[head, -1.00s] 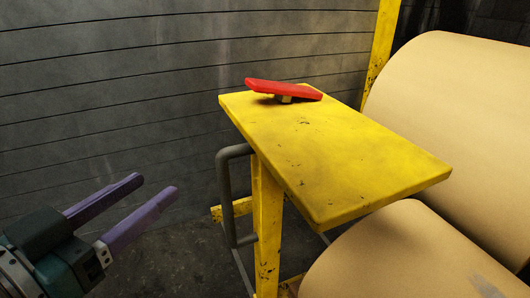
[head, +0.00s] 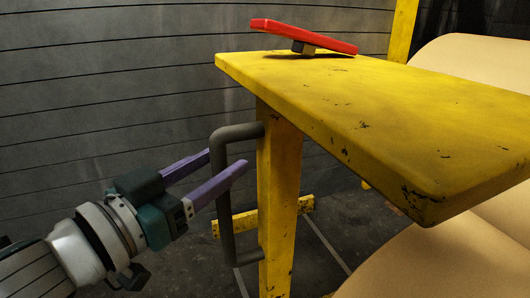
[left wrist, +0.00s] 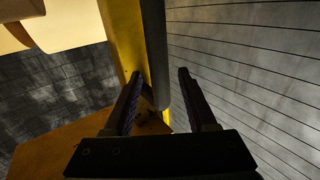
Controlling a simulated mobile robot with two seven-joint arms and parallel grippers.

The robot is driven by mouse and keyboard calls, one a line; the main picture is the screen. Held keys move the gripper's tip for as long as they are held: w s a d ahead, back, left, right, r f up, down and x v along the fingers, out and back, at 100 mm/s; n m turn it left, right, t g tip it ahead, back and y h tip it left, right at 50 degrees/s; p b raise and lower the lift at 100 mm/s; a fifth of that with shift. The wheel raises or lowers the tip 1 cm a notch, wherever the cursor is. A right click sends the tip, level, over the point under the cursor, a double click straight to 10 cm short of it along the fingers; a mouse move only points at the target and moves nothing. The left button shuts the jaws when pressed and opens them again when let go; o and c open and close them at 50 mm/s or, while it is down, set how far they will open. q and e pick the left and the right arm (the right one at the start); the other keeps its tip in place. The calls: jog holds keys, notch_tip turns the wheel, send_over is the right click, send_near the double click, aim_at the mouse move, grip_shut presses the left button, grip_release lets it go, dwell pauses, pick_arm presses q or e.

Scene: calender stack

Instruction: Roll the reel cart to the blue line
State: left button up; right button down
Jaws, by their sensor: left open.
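The reel cart shows as a yellow frame with a flat top (head: 400,100), a yellow post (head: 279,200) and large tan reels (head: 470,245). A grey U-shaped handle (head: 224,225) is fixed to the post's left side. My left gripper (head: 226,160) is open and empty at the handle's upper part. Its near finger crosses in front of the upright bar. In the left wrist view the grey bar (left wrist: 153,45) appears between the fingers, closer to the left one; I cannot tell whether they reach around it. No blue line shows. My right gripper is out of view.
A red plate (head: 305,36) on a small block sits tilted on the yellow top. A dark slatted wall (head: 90,100) stands behind. A yellow bar (head: 240,222) lies low behind the handle. Dark floor (head: 345,225) shows under the top.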

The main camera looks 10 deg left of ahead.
pick_arm(q)
jog(key=shift+w+d, duration=0.2)
jog(key=shift+w, duration=0.25)
grip_shut()
dwell(1.2)
